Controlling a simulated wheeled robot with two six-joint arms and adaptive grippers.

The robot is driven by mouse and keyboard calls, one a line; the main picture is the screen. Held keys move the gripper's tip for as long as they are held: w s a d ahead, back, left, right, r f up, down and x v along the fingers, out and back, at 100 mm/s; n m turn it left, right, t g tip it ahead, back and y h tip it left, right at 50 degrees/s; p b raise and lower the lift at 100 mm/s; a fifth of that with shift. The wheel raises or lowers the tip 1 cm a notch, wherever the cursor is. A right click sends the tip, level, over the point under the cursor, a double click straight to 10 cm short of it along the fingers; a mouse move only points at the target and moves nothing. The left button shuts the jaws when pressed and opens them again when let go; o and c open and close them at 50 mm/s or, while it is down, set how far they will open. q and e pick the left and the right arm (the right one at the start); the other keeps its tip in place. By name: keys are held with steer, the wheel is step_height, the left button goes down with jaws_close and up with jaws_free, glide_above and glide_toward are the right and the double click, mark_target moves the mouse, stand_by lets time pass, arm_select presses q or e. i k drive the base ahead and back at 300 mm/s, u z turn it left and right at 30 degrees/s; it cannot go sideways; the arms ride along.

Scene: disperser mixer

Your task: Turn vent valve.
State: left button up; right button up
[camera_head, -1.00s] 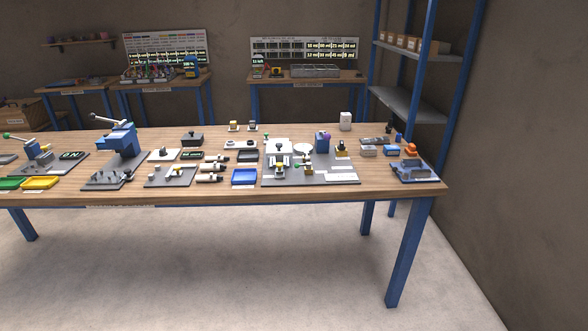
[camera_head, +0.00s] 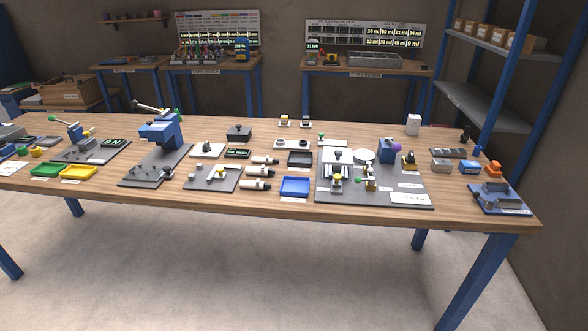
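Neither of my grippers is in view. A dark grey plate (camera_head: 385,196) on the right half of the workbench carries several small fittings. Among them are a metal fitting with a yellow knob (camera_head: 337,177), a small brass-coloured fitting with a green-tipped handle (camera_head: 369,179), a blue block with a purple part (camera_head: 388,151) and a white round disc (camera_head: 364,156). I cannot tell for sure which of these is the vent valve; the parts are too small to read. A white label (camera_head: 410,199) lies at the plate's front right.
The wooden workbench (camera_head: 290,207) crosses the view. A blue lever press (camera_head: 160,133), yellow tray (camera_head: 78,172), blue tray (camera_head: 295,187) and blue fixture (camera_head: 498,199) stand on it. Blue shelving (camera_head: 490,105) is behind at right. The floor in front (camera_head: 240,270) is clear.

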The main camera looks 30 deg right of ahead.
mark_target(371, 181)
steer(key=u, duration=0.2)
steer(key=i, duration=1)
steer(key=z, duration=0.65)
steer(key=i, duration=0.6)
steer(key=z, duration=0.6)
